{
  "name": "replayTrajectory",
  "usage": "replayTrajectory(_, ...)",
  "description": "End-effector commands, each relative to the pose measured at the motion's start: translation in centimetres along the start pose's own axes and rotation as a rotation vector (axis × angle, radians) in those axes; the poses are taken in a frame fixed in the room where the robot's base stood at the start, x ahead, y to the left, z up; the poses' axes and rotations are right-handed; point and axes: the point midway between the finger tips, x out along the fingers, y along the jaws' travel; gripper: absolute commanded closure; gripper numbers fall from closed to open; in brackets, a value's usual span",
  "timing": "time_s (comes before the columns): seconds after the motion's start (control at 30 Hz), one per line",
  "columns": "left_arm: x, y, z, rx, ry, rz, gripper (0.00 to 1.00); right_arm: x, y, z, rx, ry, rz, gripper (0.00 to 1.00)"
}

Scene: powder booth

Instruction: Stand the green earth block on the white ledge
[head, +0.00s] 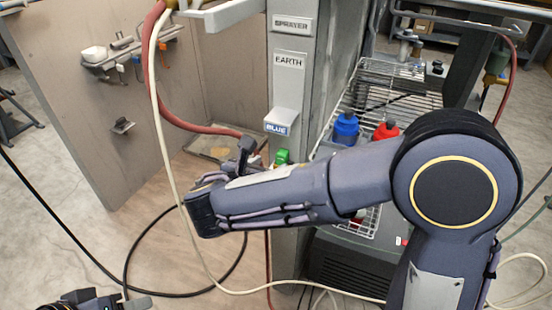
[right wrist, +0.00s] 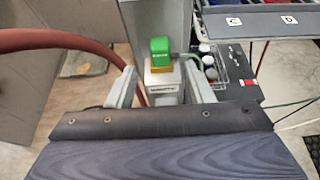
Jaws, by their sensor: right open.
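The green earth block (head: 282,156) shows just behind my right forearm in the head view, low on the grey post. In the right wrist view the green block (right wrist: 160,46) stands on a brass-coloured piece on the post, with a green lead running off to the right. My right gripper (right wrist: 159,82) is open, its fingers on either side of the post in that picture and the block beyond them. Nothing is held. A white ledge (head: 284,117) with a BLUE label juts from the post above the block. My left gripper (head: 108,299) is partly cut off at the bottom left.
The post (head: 291,70) carries SPRAYER and EARTH labels. A red hose (head: 185,122) and a pale hose hang left of it. A wire rack (head: 400,85) holds a blue container (head: 346,129) and a red container (head: 386,130). Black cable lies on the floor.

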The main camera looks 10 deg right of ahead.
Motion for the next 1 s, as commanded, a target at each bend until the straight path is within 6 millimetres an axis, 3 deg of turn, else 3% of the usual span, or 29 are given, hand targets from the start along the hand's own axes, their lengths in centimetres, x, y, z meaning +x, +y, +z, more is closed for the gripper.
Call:
replayTrajectory(0.1,-0.2,0.1,-0.1,0.0,0.0,0.0,0.53,-2.4,0.0,0.1,0.0,-0.001,0.004,0.53)
replayTrajectory(0.23,-0.2,0.1,-0.1,0.0,0.0,0.0,0.53,-4.0,0.0,0.1,0.001,0.0,0.001,0.53)
replayTrajectory(0.57,-0.2,0.1,-0.1,0.0,0.0,0.0,0.53,-4.3,-0.7,0.1,0.025,0.019,-0.015,0.53)
replayTrajectory(0.67,-0.2,0.1,-0.1,0.0,0.0,0.0,0.53,-2.9,-3.9,0.0,0.141,0.107,-0.08,0.53)
replayTrajectory(0.8,-0.2,0.1,-0.1,0.0,0.0,0.0,0.53,-0.7,-12.4,-1.6,0.516,0.346,-0.277,0.53)
replayTrajectory(0.9,-0.2,0.1,-0.1,0.0,0.0,0.0,0.53,-1.0,-18.4,-4.1,0.889,0.525,-0.461,0.53)
replayTrajectory(1.0,-0.2,0.1,-0.1,0.0,0.0,0.0,0.53,-2.8,-22.4,-6.6,1.289,0.671,-0.644,0.53)
